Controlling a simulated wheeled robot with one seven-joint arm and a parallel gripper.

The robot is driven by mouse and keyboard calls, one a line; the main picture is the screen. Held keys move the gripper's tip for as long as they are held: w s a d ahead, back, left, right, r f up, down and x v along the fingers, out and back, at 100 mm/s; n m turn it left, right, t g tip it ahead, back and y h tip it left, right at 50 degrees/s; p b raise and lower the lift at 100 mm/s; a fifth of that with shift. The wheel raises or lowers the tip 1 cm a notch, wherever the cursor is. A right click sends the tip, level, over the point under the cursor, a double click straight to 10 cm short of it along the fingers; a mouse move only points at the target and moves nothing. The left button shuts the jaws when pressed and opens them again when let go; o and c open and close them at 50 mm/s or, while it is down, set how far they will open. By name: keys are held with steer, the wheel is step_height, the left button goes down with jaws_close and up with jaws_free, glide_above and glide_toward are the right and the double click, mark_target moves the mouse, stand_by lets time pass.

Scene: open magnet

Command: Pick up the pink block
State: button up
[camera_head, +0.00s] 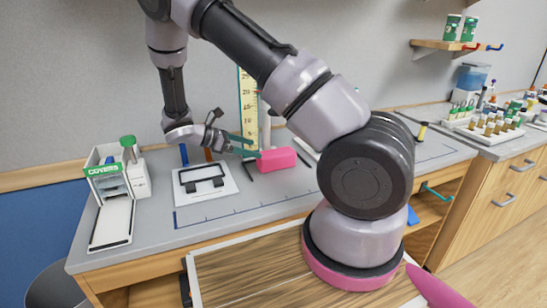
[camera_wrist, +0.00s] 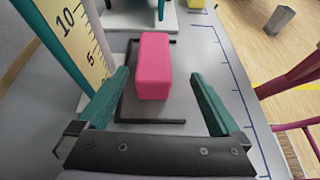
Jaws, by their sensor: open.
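The pink block (camera_head: 277,159) lies on the grey bench top, to the right of my gripper in the head view. In the wrist view the pink block (camera_wrist: 154,65) lies ahead of and between the green fingers, within a black outline marked on the bench. My gripper (camera_head: 250,147) is open and empty, with its fingertips close to the block's left end. In the wrist view my gripper (camera_wrist: 160,85) has its fingers spread wider than the block, with a gap on each side. I cannot tell the exact height of the fingertips above the bench.
A yellow measuring scale (camera_head: 248,108) stands upright behind the block. A white plate with a black frame (camera_head: 205,183) lies left of my gripper. A white-and-green covers dispenser (camera_head: 108,190) stands farther left. The bench front strip is clear.

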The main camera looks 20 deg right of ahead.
mark_target(272, 152)
steer(key=shift+w+f+n, duration=0.3)
steer(key=shift+f, duration=0.15)
steer(key=shift+w+d+f+h, duration=0.1)
steer(key=shift+d+f+h, duration=0.1)
steer(key=shift+h, duration=0.1)
steer(key=x, duration=1)
steer(key=shift+w+d, duration=0.1)
steer(key=shift+d, duration=0.05)
steer(key=shift+c, duration=0.3)
steer(key=shift+r, duration=0.1)
steer(key=c, duration=1.2)
